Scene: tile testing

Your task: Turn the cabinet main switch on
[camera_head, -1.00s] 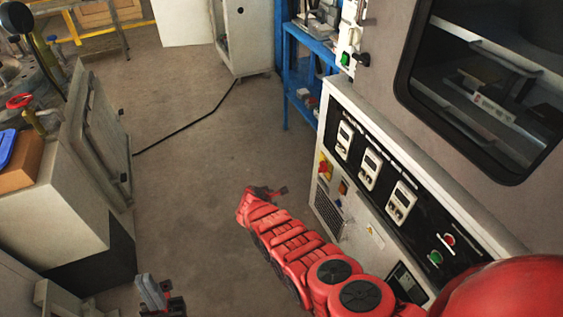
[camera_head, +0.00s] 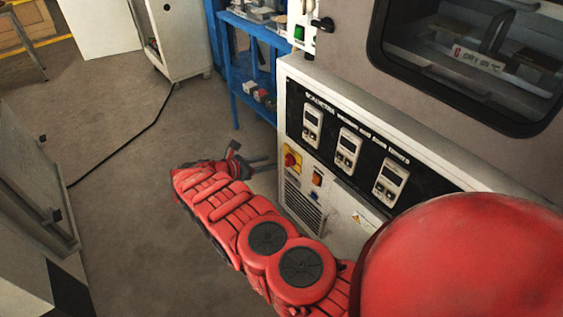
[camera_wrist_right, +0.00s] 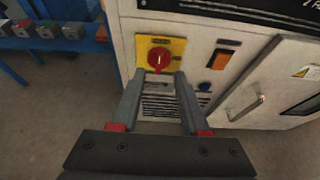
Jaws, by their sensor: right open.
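The main switch is a red rotary knob (camera_head: 289,159) on a yellow plate, low on the cabinet's (camera_head: 341,236) front at its left end. In the right wrist view the red knob (camera_wrist_right: 158,59) is just beyond my fingertips, its grip bar roughly upright. My right gripper (camera_head: 272,160) is open, its fingers pointing towards the knob; in the right wrist view the open fingers (camera_wrist_right: 161,80) show slightly below the knob. I cannot tell whether they touch it. My left gripper is not in view.
An orange rocker switch (camera_head: 317,178) sits right of the knob, above a vent grille (camera_head: 301,206). A door handle (camera_wrist_right: 246,107) juts out further right.

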